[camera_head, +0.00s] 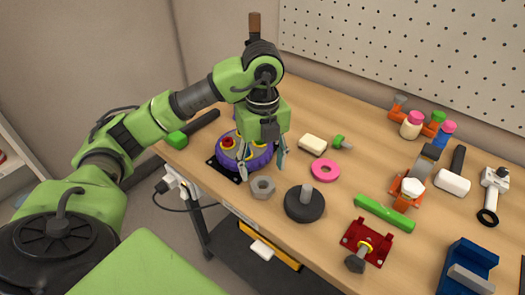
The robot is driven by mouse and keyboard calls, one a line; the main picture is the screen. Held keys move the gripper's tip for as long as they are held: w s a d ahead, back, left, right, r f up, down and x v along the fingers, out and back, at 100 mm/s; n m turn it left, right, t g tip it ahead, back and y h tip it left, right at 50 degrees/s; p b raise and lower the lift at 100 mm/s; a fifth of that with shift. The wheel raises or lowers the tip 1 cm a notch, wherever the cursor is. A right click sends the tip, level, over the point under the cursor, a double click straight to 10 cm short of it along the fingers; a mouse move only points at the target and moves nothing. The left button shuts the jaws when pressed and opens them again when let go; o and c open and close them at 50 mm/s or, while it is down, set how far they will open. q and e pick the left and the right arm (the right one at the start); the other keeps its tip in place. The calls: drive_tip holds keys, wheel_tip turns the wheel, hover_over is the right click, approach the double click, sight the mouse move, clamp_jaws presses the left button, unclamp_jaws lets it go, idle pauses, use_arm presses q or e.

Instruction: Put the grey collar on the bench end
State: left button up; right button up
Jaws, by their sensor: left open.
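The grey collar (263,187), a six-sided ring with a hole, lies flat on the wooden bench (335,255) near its front edge. My left gripper (262,168) points down with its fingers apart. Its fingertips are just above and behind the collar in the picture, and nothing shows between them. I cannot tell the exact height of the fingertips over the bench. The bench's left end lies behind my left arm, partly hidden by it. My right gripper is out of view.
A purple round piece (245,155) on a black plate sits close behind the gripper. A black disc with a grey post (304,205) stands right of the collar. A pink ring (325,169), cream block (312,144) and green bar (384,213) lie nearby. The right side is crowded.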

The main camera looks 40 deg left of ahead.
use_arm(q)
wheel_tip(320, 180, up, 6)
drive_tip(key=shift+p, duration=0.4)
